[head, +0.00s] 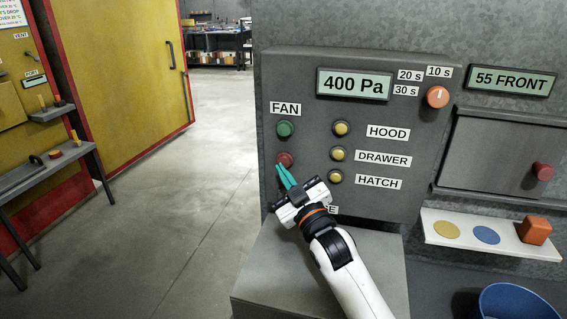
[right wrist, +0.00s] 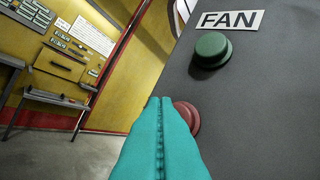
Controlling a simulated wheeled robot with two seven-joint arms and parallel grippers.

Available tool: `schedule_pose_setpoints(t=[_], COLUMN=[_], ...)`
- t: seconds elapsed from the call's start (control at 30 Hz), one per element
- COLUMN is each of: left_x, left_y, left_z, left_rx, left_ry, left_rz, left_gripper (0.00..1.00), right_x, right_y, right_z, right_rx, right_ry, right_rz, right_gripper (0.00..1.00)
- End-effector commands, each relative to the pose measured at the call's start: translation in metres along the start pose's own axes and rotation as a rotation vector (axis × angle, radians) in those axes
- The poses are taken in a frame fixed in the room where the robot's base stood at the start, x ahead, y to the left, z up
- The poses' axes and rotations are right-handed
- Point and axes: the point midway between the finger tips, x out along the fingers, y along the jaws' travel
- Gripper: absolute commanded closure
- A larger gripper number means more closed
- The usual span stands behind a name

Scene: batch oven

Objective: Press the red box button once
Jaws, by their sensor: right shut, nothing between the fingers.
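A red round button (head: 285,159) sits under the green button (head: 285,129) in the FAN column of the grey control box (head: 390,200). My right gripper (head: 281,167) has teal fingers, shut and empty, with the tips at the lower edge of the red button in the head view. In the right wrist view the shut fingertips (right wrist: 160,99) partly cover the red button (right wrist: 187,117), and the green button (right wrist: 211,49) stands clear above. I cannot tell whether the tips touch the red button. My left gripper is not in view.
Yellow buttons (head: 340,128) for hood, drawer and hatch run to the right. A white shelf (head: 503,241) holds an orange-red cube (head: 535,230). Open floor (head: 180,200) lies left.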

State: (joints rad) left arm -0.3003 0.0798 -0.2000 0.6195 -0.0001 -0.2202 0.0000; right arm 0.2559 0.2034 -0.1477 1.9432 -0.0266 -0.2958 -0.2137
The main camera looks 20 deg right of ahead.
Motion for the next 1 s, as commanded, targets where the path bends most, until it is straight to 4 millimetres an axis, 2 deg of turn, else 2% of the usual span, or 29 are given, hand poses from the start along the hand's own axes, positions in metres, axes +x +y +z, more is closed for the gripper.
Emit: schedule_pose_setpoints(t=[1.0], left_x=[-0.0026], left_y=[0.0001], left_z=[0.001], left_rx=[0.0], left_ry=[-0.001], left_rz=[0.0], left_gripper=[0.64], right_x=[0.006], right_y=[-0.0047], right_z=[-0.0042], right_rx=[-0.001], right_ry=[0.0], right_rz=[0.0], right_gripper=[1.0])
